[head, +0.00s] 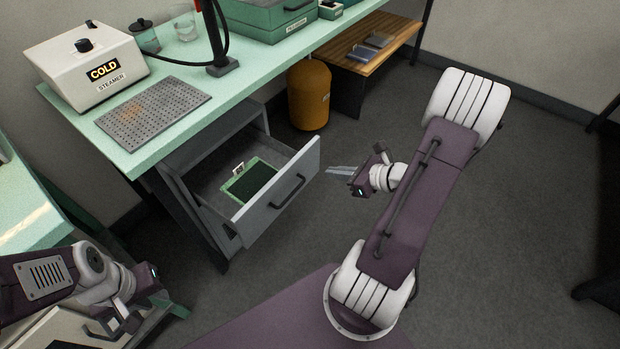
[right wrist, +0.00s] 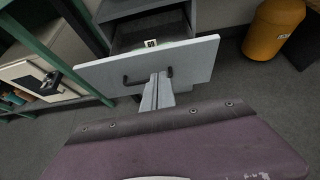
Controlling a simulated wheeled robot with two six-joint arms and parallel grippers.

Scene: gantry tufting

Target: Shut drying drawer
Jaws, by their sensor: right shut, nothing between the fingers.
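The drying drawer (head: 278,198) stands pulled out beneath the green bench, its grey front and dark handle (head: 287,191) facing my right arm. A green-framed dark tray (head: 249,181) lies inside it. My right gripper (head: 330,170) is shut and empty, just in front of the drawer front near its right end. In the right wrist view the shut fingers (right wrist: 158,92) overlap the drawer front (right wrist: 190,62) by the handle; I cannot tell whether they touch. My left gripper (head: 150,308) is low at the left, away from the drawer; its fingertips are not clear.
A white steamer (head: 85,65) and a perforated plate (head: 153,110) are on the bench. An orange canister (head: 309,95) stands on the floor right of the drawer unit. A low wooden shelf (head: 372,50) is behind it. The floor before the drawer is clear.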

